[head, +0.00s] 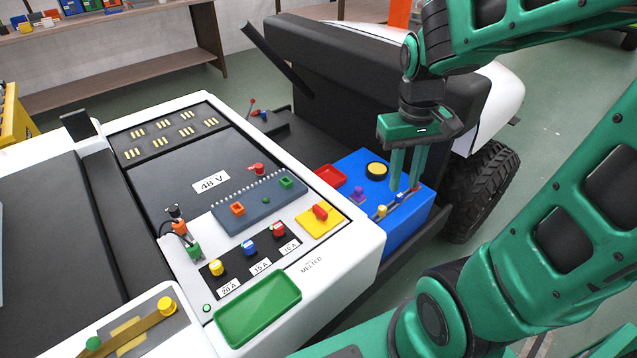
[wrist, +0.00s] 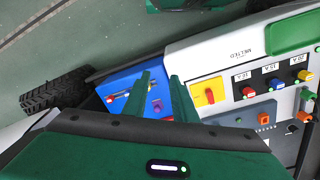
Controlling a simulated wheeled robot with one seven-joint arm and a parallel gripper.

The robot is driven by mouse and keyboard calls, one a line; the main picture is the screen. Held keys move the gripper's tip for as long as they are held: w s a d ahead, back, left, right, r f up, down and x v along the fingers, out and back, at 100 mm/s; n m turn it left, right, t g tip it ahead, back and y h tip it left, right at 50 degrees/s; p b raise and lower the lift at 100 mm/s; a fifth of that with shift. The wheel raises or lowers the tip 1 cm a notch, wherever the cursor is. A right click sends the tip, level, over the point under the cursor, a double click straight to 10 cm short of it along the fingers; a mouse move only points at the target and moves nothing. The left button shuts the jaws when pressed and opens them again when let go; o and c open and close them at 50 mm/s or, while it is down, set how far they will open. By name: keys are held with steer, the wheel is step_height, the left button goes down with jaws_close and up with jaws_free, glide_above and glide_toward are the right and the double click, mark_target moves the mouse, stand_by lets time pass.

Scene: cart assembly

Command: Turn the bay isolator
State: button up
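The task's isolator appears to be the red rotary handle (head: 320,212) on a yellow square plate (head: 309,225), at the right corner of the white cart deck. In the wrist view, the red handle (wrist: 209,96) and yellow plate (wrist: 200,86) lie right of the fingers. My gripper (head: 403,188) is green, points down and is open, with a clear gap between its fingers and nothing in it. In the head view it overlaps the blue box, right of the isolator. The wrist view also shows the fingers (wrist: 159,75) apart, over the box's right side. Their exact height is unclear.
The blue box (head: 414,217) carries a yellow button, a purple knob and small sliders. Fuse knobs labelled 20 A, 15 A and 10 A (head: 279,229) stand left of the isolator. A green tray (head: 257,308) lies in front. A dark seat back (head: 340,75) rises behind.

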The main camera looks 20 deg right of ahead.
steer(key=w+a+f+n, duration=0.3)
steer(key=w+a, duration=0.2)
steer(key=w, duration=0.1)
steer(key=n, duration=0.3)
glide_above(320, 209)
steer(key=shift+y, duration=0.3)
step_height(320, 209, down, 5)
steer(key=shift+r, duration=0.1)
steer(key=shift+f, duration=3.95)
jaws_close()
steer(key=m, duration=0.4)
steer(key=shift+m, duration=0.3)
steer(key=m, duration=0.5)
steer(key=shift+r, duration=0.1)
steer(key=m, duration=0.3)
steer(key=shift+m, duration=0.3)
steer(key=m, duration=0.4)
steer(key=shift+m, duration=0.4)
steer(key=shift+o, duration=1.2)
jaws_free()
